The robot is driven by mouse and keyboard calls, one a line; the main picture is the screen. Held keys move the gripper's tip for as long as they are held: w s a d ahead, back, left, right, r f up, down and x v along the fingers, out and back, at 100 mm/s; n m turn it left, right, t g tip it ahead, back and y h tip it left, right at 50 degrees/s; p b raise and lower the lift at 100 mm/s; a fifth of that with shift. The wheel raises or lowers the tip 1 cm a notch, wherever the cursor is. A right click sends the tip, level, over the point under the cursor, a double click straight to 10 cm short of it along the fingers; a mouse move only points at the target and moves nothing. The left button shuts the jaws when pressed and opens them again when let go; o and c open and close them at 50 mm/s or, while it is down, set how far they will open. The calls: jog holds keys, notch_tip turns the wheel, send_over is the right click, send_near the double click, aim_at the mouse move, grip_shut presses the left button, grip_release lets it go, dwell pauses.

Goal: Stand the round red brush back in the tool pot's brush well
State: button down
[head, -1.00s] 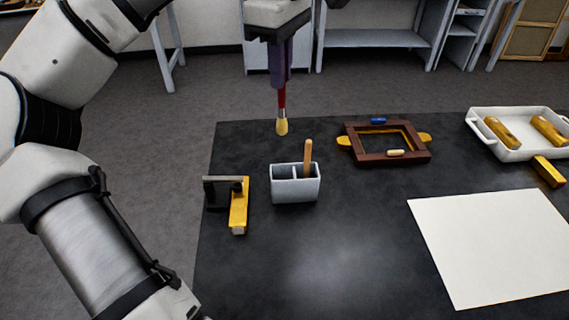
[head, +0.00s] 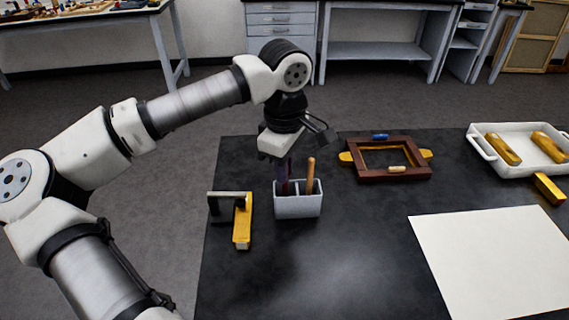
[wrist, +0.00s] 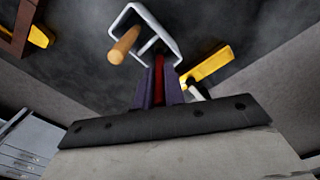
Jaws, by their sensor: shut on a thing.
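The grey tool pot (head: 298,208) stands upright on the black table, with two compartments. A wooden-handled tool (head: 310,172) stands in its right compartment in the head view. My gripper (head: 284,184) points down at the pot's left compartment, its purple fingers shut on the red brush (head: 291,188). In the wrist view the red handle (wrist: 159,68) shows between the fingers (wrist: 158,88), at the compartment beside the wooden handle (wrist: 124,45). The brush looks upright. Its bristles are hidden, so I cannot tell how deep it sits.
A yellow bar with a dark bracket (head: 242,222) lies close left of the pot. A dark wooden frame (head: 386,173) lies to the right. Farther right are a white tray (head: 490,150) with gilt pieces, a gilt block (head: 549,188) and a white sheet (head: 490,255). The table's front middle is clear.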

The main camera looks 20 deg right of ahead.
jog(key=shift+f, duration=0.1)
jog(key=shift+f+b, duration=0.15)
jog(key=shift+b, duration=0.15)
jog(key=c, duration=1.5)
grip_release()
jog(key=shift+r, duration=0.2)
jog(key=shift+r+p, duration=0.25)
jog(key=shift+p, duration=0.2)
notch_tip(320, 180, up, 12)
jog(key=shift+f+b, duration=0.15)
jog(key=shift+b, duration=0.65)
